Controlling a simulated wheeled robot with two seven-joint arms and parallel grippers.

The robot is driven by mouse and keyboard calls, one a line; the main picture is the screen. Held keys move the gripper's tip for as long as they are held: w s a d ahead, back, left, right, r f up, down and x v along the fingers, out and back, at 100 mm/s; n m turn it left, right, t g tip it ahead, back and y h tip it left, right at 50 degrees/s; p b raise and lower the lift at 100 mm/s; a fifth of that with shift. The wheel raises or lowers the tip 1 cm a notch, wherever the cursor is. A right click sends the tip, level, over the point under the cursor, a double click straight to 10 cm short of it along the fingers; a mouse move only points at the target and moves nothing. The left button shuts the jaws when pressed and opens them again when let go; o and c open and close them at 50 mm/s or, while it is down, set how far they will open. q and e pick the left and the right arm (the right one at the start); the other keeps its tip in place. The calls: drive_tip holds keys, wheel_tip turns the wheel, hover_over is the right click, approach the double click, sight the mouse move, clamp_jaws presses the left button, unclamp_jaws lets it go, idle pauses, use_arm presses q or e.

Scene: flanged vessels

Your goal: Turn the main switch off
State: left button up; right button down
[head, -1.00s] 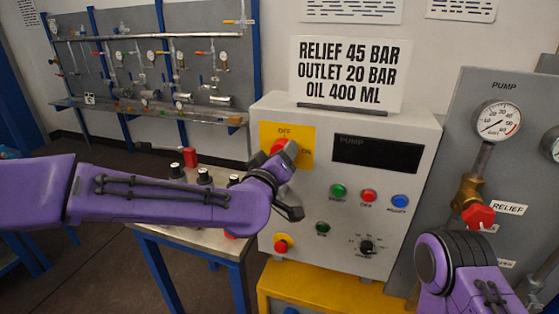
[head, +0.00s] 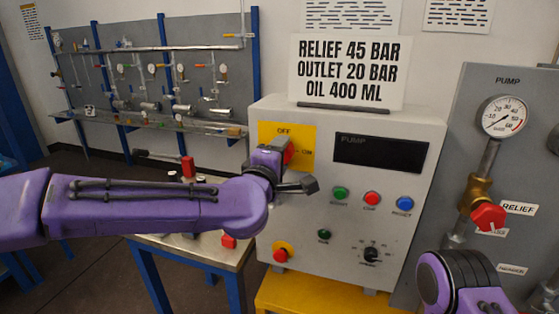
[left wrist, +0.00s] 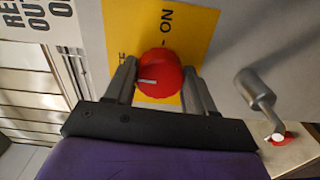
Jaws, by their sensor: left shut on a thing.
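The main switch is a red knob (head: 289,153) on a yellow plate (head: 304,132) marked OFF at the top and ON at the right, at the upper left of the grey panel. My left gripper (head: 288,168) is shut on this knob. In the left wrist view the red knob (left wrist: 160,76) sits between the two grey fingers (left wrist: 161,88). Its white mark lies on the knob's left side, pointing away from the upright ON label and toward a mostly hidden label. My right gripper is out of view; only part of my right arm shows at the lower right.
The grey panel (head: 346,218) also carries a dark display (head: 380,154), coloured buttons, a black dial (head: 371,254) and a red-yellow stop button (head: 282,252). A gauge (head: 504,116) and red valve (head: 488,217) stand at right. A steel bench (head: 226,252) is below my left arm.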

use_arm(q)
drive_tip(key=shift+n, duration=0.4)
drive_tip(key=o, duration=1)
drive_tip(key=shift+o, duration=0.2)
drive_tip(key=shift+s+a+b, duration=0.1)
drive_tip(key=shift+s+b, duration=0.15)
drive_tip(key=shift+b, duration=0.1)
drive_tip(key=b+v, duration=0.2)
drive_tip(key=v, duration=0.8)
